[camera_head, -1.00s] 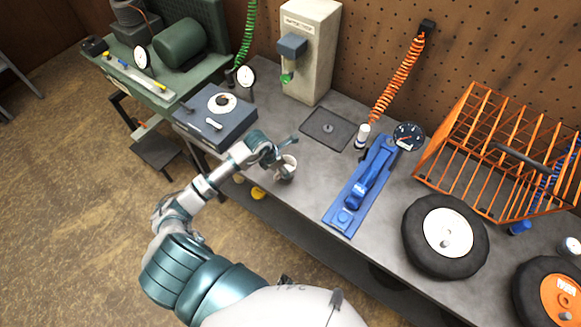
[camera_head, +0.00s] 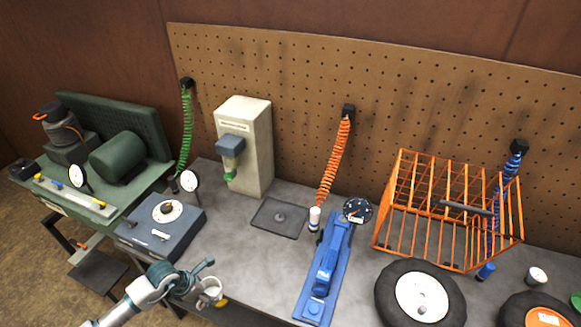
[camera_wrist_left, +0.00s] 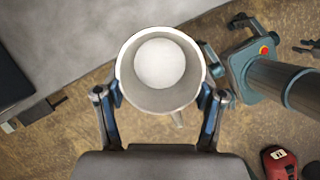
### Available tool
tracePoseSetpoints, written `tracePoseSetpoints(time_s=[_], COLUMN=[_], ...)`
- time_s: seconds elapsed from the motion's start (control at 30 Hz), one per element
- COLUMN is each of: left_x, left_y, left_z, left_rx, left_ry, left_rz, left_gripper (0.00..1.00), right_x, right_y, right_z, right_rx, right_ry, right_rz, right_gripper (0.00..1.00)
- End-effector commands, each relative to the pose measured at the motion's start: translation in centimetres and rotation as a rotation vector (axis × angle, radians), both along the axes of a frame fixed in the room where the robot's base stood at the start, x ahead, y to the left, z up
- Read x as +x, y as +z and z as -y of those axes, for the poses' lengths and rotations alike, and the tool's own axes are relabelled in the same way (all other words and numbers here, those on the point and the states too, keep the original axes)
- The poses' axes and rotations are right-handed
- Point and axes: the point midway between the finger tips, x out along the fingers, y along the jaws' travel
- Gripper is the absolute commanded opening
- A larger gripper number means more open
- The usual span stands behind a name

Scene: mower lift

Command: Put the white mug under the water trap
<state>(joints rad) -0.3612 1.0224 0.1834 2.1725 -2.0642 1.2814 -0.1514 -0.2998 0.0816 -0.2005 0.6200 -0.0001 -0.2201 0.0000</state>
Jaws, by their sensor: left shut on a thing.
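My left gripper (camera_head: 196,284) is shut on the white mug (camera_head: 212,287), near the front edge of the bench. In the left wrist view the mug (camera_wrist_left: 160,101) sits between the two fingers of my left gripper (camera_wrist_left: 161,98), its open mouth facing the camera and a pale round bottom inside. The water trap (camera_head: 244,148) is a cream box standing at the back of the bench, with a grey-blue part and a green spout (camera_head: 230,173) on its front. A dark square plate with a small knob (camera_head: 279,219) lies on the bench to its right. My right gripper is not seen.
A dark blue box with a dial (camera_head: 160,228) stands left of the mug. A blue jack (camera_head: 326,270) lies to its right. Further right are an orange wire rack (camera_head: 450,215) and a wheel (camera_head: 420,292). Bare grey bench lies between the mug and the plate.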

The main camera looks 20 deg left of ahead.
Motion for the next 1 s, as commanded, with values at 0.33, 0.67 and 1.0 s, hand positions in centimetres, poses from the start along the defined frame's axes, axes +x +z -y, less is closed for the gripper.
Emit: tracePoseSetpoints(time_s=[0.33, 0.67, 1.0], left_x=[3.0, 5.6, 8.3], left_y=[-1.8, -0.6, 3.5], left_z=[8.7, 17.5, 21.1], left_rx=[0.001, 0.004, 0.011], left_ry=[-0.541, -1.258, -2.05], left_rz=[0.008, 0.005, -0.002], left_gripper=[0.33, 0.33, 0.33], right_x=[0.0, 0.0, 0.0], right_y=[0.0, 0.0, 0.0], right_z=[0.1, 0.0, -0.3], right_rx=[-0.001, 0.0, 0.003], right_ry=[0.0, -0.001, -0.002], right_rz=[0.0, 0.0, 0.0], right_gripper=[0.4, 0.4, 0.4])
